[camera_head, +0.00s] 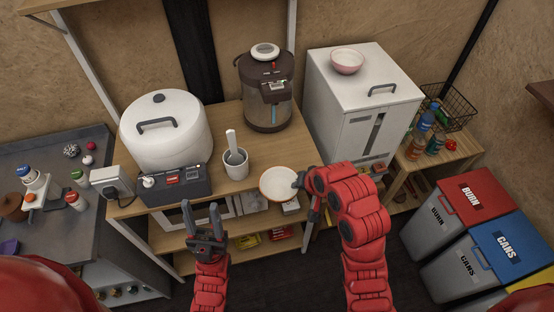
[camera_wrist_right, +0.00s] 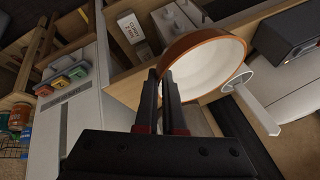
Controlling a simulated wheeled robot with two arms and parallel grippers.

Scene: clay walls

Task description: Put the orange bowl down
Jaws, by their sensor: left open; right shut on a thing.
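The orange bowl (camera_head: 278,185) has a pale inside and an orange rim; it shows at the front right edge of the wooden counter in the head view. My right gripper (camera_head: 299,182) is shut on the bowl's right side. In the right wrist view the bowl (camera_wrist_right: 212,68) is tilted in the picture, its orange outer wall at the fingertips of my right gripper (camera_wrist_right: 168,78). I cannot tell whether the bowl touches the counter. My left gripper (camera_head: 203,217) is open and empty, in front of the counter's edge.
The wooden counter (camera_head: 224,116) holds a white rice cooker (camera_head: 166,131), a dark water dispenser (camera_head: 266,90) and a white cup with a utensil (camera_head: 235,163). A white cabinet (camera_head: 345,95) with a pink bowl (camera_head: 347,61) on top stands right. Bare counter lies between cup and dispenser.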

